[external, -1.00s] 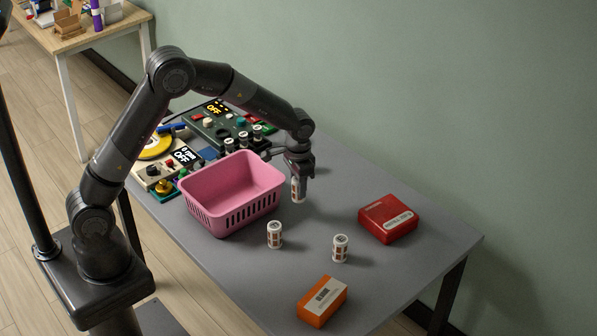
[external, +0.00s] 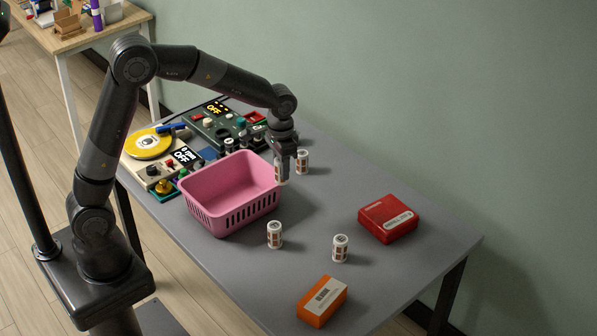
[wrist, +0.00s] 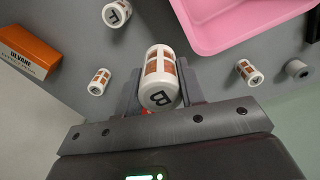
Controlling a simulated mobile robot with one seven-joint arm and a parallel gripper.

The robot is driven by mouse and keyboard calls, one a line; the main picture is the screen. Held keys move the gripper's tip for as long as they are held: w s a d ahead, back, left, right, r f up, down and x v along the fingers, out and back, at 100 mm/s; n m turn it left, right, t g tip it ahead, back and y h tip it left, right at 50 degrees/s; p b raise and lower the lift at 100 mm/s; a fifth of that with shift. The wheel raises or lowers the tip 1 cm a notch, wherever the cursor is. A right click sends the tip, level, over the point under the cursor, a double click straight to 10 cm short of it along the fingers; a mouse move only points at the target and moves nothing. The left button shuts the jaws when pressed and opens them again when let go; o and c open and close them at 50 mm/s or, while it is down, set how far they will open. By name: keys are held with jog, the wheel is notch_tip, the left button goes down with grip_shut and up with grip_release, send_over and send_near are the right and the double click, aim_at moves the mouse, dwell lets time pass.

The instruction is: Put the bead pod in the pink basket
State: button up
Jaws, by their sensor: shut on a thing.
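My gripper (external: 284,168) is shut on a white and brown pod (wrist: 160,80), whose end shows a letter B in the wrist view. I take it for the bead pod. The pod also shows below my fingers in the external view (external: 281,180), by the right rim of the pink basket. The pink basket (external: 237,217) stands on the grey table, open at the top, and its visible inside looks empty. In the wrist view the basket (wrist: 242,42) is at the upper right, apart from the pod.
Similar pods stand in front of the basket (external: 274,235), farther right (external: 340,248) and behind my gripper (external: 302,161). A red box (external: 388,219) and an orange box (external: 322,301) lie to the right. Control panels (external: 215,125) crowd the table behind the basket.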

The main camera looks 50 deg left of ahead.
jog(key=s+a, duration=0.4)
jog(key=a, duration=0.4)
jog(key=s+a, duration=0.3)
jog(key=a, duration=0.4)
notch_tip(320, 180, down, 16)
jog(key=shift+s+r, duration=0.1)
jog(key=shift+r, duration=0.1)
jog(key=shift+f, duration=0.15)
jog(key=o, duration=1)
